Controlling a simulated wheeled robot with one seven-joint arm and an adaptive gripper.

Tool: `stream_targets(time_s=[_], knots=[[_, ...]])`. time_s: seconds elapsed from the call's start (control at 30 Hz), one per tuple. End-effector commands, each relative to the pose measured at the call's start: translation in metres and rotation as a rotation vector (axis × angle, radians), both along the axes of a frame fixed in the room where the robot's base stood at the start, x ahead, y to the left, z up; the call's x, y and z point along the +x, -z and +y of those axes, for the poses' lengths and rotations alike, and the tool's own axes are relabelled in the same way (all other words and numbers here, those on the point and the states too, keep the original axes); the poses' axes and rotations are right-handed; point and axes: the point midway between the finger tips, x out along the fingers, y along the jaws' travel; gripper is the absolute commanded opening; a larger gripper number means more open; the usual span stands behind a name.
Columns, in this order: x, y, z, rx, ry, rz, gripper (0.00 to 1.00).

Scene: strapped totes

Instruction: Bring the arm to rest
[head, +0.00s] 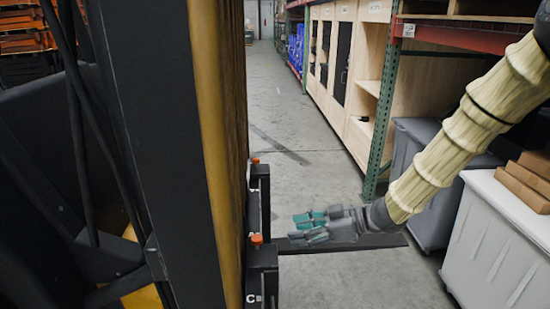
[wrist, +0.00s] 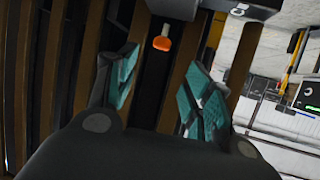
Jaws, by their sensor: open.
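My gripper (head: 306,227) is low in the middle of the head view, at the end of my arm, which comes down from the upper right in a ribbed beige sleeve. Its teal-padded fingers point left. In the wrist view my gripper (wrist: 158,75) has its fingers spread, with nothing held between them. An orange knob (wrist: 162,43) shows beyond the gap between the fingertips, apart from them.
Black brackets with orange knobs (head: 256,239) stand just left of my gripper. A dark flat bar (head: 375,241) lies below it. White bin (head: 500,250), grey bin (head: 428,215) and shelving (head: 384,110) are right. The aisle floor (head: 285,110) behind is clear.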

Motion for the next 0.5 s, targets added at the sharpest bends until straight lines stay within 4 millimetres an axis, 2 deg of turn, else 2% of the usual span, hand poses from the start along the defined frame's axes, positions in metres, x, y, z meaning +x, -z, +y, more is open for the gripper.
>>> stream_targets(time_s=[0.17, 0.27, 0.37, 0.5], knots=[[-0.008, 0.052, 0.004, -0.001, 0.122, 0.115, 0.51], [-0.018, 0.093, 0.004, -0.016, 0.230, 0.207, 0.51], [-0.032, 0.136, 0.000, -0.042, 0.338, 0.300, 0.51], [-0.061, 0.195, -0.010, -0.103, 0.486, 0.430, 0.51]])
